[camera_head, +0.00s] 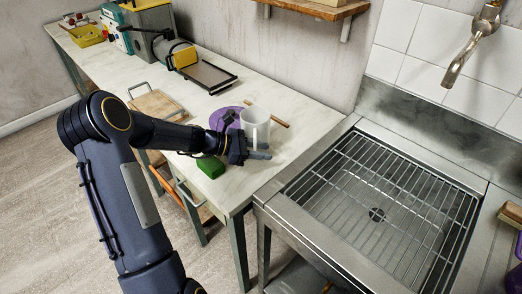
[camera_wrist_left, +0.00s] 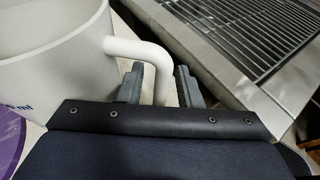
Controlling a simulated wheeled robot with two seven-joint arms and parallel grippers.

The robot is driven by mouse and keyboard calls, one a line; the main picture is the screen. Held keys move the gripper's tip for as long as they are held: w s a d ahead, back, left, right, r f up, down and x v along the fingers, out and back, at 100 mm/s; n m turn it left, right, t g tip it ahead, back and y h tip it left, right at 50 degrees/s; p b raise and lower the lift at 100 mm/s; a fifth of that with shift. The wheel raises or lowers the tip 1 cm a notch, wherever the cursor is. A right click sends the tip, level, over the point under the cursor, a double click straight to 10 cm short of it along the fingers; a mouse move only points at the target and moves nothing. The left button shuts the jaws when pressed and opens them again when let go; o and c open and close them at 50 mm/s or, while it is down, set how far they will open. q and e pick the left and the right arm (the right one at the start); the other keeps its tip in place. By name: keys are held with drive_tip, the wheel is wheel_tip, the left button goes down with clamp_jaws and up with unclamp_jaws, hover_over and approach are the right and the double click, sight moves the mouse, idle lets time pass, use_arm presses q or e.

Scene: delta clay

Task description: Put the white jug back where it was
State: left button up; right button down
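The white jug (camera_head: 254,122) stands upright on the pale worktop, beside a purple disc (camera_head: 226,118) and close to the sink unit. In the left wrist view the jug (camera_wrist_left: 50,60) fills the upper left, with its handle (camera_wrist_left: 148,52) reaching toward my fingers. My left gripper (camera_head: 258,151) is low at the jug's near side. In the wrist view its fingers (camera_wrist_left: 160,88) stand either side of the handle's lower part, with narrow gaps showing, so it looks open around the handle. My right gripper is not in view.
A green block (camera_head: 211,167) lies at the worktop's front edge, under my left wrist. A wooden stick (camera_head: 272,118) lies behind the jug. A sink with a wire rack (camera_head: 385,195) is to the right. A wooden board (camera_head: 157,104) and a dark tray (camera_head: 208,76) lie further left.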

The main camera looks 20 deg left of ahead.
use_arm(q)
drive_tip(key=shift+s+a+r, duration=0.15)
drive_tip(key=shift+a+r, duration=0.1)
drive_tip(key=shift+a, duration=0.1)
drive_tip(key=v, duration=1)
drive_tip(key=s+d+r+m+g+y, duration=0.2)
drive_tip(key=s+d+r+m, duration=0.2)
drive_tip(key=s+d+m, duration=0.25)
drive_tip(key=s+d+r+m+g+y, duration=0.2)
drive_tip(key=s+d+r+m, duration=0.1)
drive_tip(key=s+d+m, duration=0.35)
drive_tip(key=s+d+f+m+t+y, duration=0.1)
drive_tip(key=s+m, duration=0.4)
drive_tip(key=s, duration=0.1)
drive_tip(key=s+d+f+m+y, duration=0.1)
drive_tip(key=s+m+y, duration=0.1)
drive_tip(key=s+m, duration=0.3)
drive_tip(key=shift+s+f+t+y, duration=0.3)
drive_tip(key=shift+s+f+t, duration=0.1)
drive_tip(key=shift+s, duration=0.2)
